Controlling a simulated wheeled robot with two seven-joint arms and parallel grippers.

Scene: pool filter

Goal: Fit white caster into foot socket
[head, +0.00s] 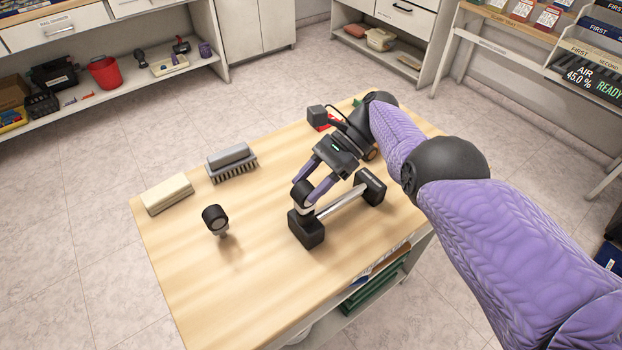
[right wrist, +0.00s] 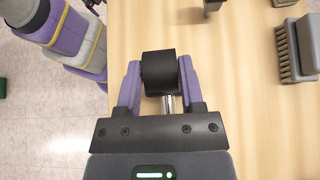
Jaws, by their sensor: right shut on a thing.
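My right gripper (head: 308,197) is shut on a caster (head: 302,191), which shows a dark top and a pale white band between the purple fingers. The caster is right above the near black block (head: 307,229) of a bar-shaped foot piece on the table. I cannot tell whether they touch; the socket is hidden. A silver bar (head: 341,201) joins this block to a second black block (head: 371,185). In the right wrist view a black shape (right wrist: 158,66) shows between the fingers, with silver metal below. Another caster (head: 215,219), dark with a pale face, stands apart on the left. My left gripper is out of view.
The wooden table (head: 262,272) has free room at its front left. A grey brush (head: 231,161) and a cream block (head: 167,194) lie along the far left edge. A small dark grey block and something red are behind my right wrist. Shelves stand at the back.

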